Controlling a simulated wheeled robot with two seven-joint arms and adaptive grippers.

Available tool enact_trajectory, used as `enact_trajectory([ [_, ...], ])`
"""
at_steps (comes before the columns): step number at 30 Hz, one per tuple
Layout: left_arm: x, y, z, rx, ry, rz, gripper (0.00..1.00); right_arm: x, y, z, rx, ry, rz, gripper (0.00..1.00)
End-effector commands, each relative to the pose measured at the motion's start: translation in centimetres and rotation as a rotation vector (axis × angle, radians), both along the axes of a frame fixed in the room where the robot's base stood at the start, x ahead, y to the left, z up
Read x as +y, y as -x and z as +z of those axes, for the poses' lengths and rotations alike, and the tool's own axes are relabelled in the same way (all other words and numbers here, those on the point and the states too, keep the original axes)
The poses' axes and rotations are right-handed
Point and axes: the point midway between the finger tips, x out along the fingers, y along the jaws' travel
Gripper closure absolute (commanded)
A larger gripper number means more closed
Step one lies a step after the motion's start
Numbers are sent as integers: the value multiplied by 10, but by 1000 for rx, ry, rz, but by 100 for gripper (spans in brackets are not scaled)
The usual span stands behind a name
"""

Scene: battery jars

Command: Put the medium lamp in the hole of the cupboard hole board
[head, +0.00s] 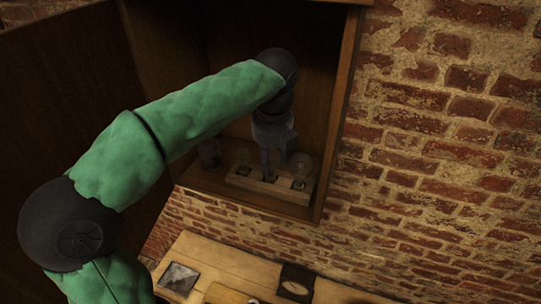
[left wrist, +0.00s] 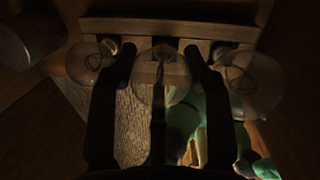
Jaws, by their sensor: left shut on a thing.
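The hole board (head: 262,187), a wooden strip, lies on the cupboard floor; it also shows in the left wrist view (left wrist: 215,30). My left gripper (head: 268,172) is inside the cupboard over the middle of the board. In the left wrist view its fingers (left wrist: 160,54) are shut around a clear glass lamp, the medium lamp (left wrist: 160,92), at the board's middle. I cannot tell whether its base is in the hole. A smaller lamp (left wrist: 88,62) stands at the board's left and a larger lamp (left wrist: 252,85) at its right. My right gripper is not in view.
The cupboard (head: 332,120) has side walls close around my arm, and its door (head: 60,100) stands open at left. Another glass object (head: 209,152) stands left of the board. Below, a wooden table (head: 225,262) carries a dark square frame (head: 179,279) and a dark box (head: 296,283).

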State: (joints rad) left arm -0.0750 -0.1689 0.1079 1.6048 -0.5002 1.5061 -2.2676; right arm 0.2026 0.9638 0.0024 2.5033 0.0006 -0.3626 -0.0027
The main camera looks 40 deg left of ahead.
Motion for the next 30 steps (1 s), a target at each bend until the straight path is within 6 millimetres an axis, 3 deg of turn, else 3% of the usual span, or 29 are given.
enact_trajectory([
  [5, 0, 0, 0, 0, 0, 0, 89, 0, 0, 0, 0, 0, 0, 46],
  [6, 0, 0, 0, 0, 0, 0, 39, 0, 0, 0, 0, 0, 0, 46],
  [8, 0, 0, 0, 0, 0, 0, 22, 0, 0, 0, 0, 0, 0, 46],
  [20, -1, 0, 3, 0, 0, 0, 22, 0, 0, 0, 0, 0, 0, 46],
  [30, -8, 5, 50, -2, 1, -1, 22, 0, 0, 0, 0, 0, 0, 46],
])
